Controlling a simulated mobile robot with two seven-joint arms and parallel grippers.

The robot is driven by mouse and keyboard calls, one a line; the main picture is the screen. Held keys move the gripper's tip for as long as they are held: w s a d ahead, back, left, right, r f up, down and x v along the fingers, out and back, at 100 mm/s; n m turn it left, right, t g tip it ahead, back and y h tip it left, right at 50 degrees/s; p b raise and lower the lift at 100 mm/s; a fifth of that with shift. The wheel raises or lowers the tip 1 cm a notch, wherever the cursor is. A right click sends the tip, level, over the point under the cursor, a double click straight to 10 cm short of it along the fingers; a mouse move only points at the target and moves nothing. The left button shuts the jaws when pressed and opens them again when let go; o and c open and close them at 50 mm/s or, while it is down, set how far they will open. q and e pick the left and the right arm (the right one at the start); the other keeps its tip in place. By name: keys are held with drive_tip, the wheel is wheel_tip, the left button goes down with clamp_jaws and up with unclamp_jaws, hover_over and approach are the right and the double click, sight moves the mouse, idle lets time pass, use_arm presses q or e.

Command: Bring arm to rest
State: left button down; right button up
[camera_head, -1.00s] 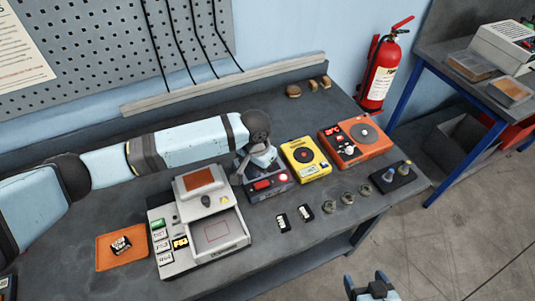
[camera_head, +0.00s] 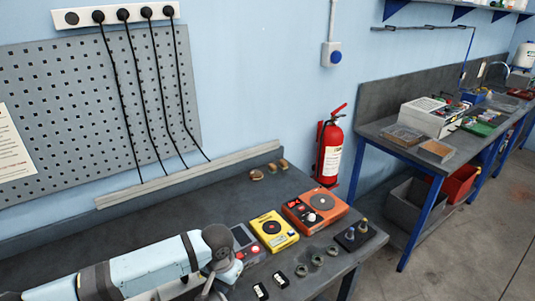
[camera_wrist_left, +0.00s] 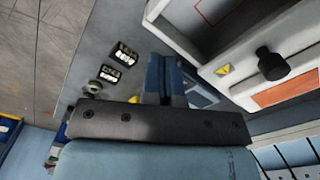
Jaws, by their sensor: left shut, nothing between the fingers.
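My left arm (camera_head: 140,272) comes in low from the left in the head view. Its wrist bends down over the bench, and my left gripper (camera_head: 208,288) shows only partly at the bottom edge. In the left wrist view the two blue fingers of my left gripper (camera_wrist_left: 165,78) are together with nothing between them. They hang beside the white box with the drawer (camera_wrist_left: 205,52), above the bench; whether they touch anything is hard to tell. My right gripper is not in view.
On the bench (camera_head: 130,228) stand a grey device with a red button (camera_head: 245,243), a yellow device (camera_head: 273,231) and an orange device (camera_head: 315,209). Several metal rings and a dark block with pegs (camera_head: 351,235) are at the right.

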use_arm(q)
drive_tip(key=s+d+f+t+h, duration=0.4)
drive_tip(key=s+d+f+h, duration=0.25)
drive_tip(key=s+d, duration=0.2)
drive_tip(key=s+a+f+n+t+y, duration=0.1)
drive_tip(key=s+a+f+t, duration=0.1)
drive_tip(key=s+a, duration=0.5)
drive_tip(key=s+a+f+n+t+y, duration=0.1)
drive_tip(key=s+a+t, duration=0.4)
drive_tip(key=a, duration=0.5)
drive_tip(key=shift+s+a+f+y, duration=0.45)
drive_tip(key=shift+s+y, duration=0.3)
drive_tip(key=shift+s, duration=0.5)
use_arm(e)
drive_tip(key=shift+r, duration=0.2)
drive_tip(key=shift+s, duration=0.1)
